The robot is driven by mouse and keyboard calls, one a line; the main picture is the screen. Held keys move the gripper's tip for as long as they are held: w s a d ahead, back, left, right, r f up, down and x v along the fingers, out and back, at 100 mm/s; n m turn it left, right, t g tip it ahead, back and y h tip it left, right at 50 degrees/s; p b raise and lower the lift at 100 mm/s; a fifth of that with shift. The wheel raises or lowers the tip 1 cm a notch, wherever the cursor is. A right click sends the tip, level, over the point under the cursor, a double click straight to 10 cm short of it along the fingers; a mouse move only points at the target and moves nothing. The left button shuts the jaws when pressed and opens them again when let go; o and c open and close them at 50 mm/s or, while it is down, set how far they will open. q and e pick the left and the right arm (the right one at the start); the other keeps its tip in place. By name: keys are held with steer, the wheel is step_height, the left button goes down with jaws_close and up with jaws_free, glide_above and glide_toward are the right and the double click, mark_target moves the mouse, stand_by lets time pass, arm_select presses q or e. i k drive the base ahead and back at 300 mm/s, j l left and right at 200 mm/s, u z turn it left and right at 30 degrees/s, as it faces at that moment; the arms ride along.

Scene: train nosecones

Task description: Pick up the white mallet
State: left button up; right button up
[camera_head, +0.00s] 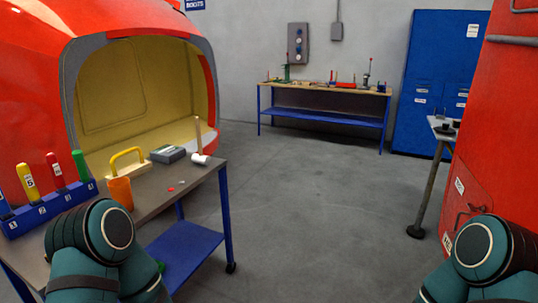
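The white mallet (200,159) is on the near workbench at its far right corner. Its white head rests on or just at the bench top, and its wooden handle points upward. Only teal and black links of my two arms show, at the lower left and lower right. Neither gripper is in view. The mallet is well beyond my visible left arm link and nothing touches it.
The workbench (152,205) also holds a grey box (168,154), a yellow-handled tool (128,160), an orange cup (121,192) and a blue rack (48,207) of coloured handles. A red nosecone (30,100) stands behind. The middle floor is clear.

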mark_target(204, 160)
steer(key=i+l+u, duration=0.1)
steer(key=i+u, duration=0.15)
steer(key=i, duration=0.15)
steer(key=i+l+u, duration=0.2)
steer(key=i, duration=0.15)
steer(key=i+l+u, duration=0.25)
steer(key=i, duration=0.15)
steer(key=i+l+u, duration=0.25)
steer(key=u, duration=0.15)
steer(key=i+l+u, duration=0.4)
steer(key=l+u, duration=0.45)
steer(key=i+l+u, duration=0.2)
steer(key=l+u, duration=0.2)
